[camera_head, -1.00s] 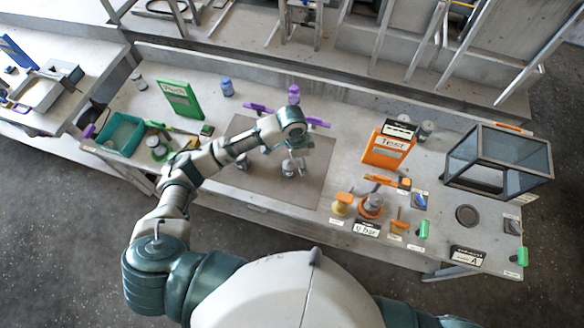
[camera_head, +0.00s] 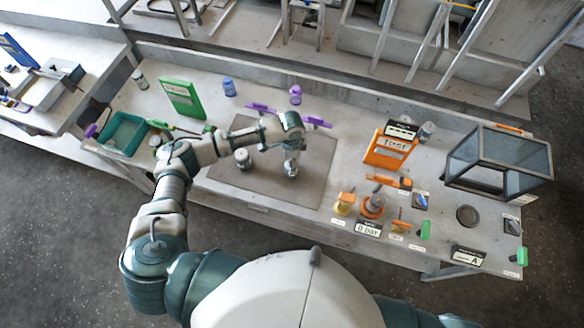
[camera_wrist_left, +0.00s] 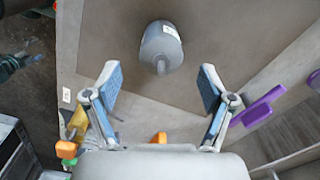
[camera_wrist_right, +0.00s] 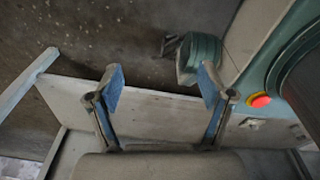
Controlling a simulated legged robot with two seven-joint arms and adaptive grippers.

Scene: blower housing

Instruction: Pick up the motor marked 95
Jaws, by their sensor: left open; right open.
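A grey cylindrical motor (camera_wrist_left: 161,42) with a shaft and a small white label shows in the left wrist view, on the brown mat (camera_wrist_left: 115,35). I cannot read its number. My left gripper (camera_wrist_left: 159,75) is open and empty, with the motor beyond and between its fingertips, apart from them. In the head view, one motor (camera_head: 291,170) is just below my left gripper (camera_head: 292,158), partly hidden by it. Another motor (camera_head: 243,159) stands to the left on the mat (camera_head: 275,188). My right gripper (camera_wrist_right: 162,82) is open and empty, away from the motors.
A green box (camera_head: 181,99) and green tray (camera_head: 122,133) are on the left of the table. An orange box (camera_head: 388,149), orange and yellow parts (camera_head: 371,205) and a glass-sided case (camera_head: 497,158) are on the right. Purple pieces (camera_head: 318,122) lie behind the mat.

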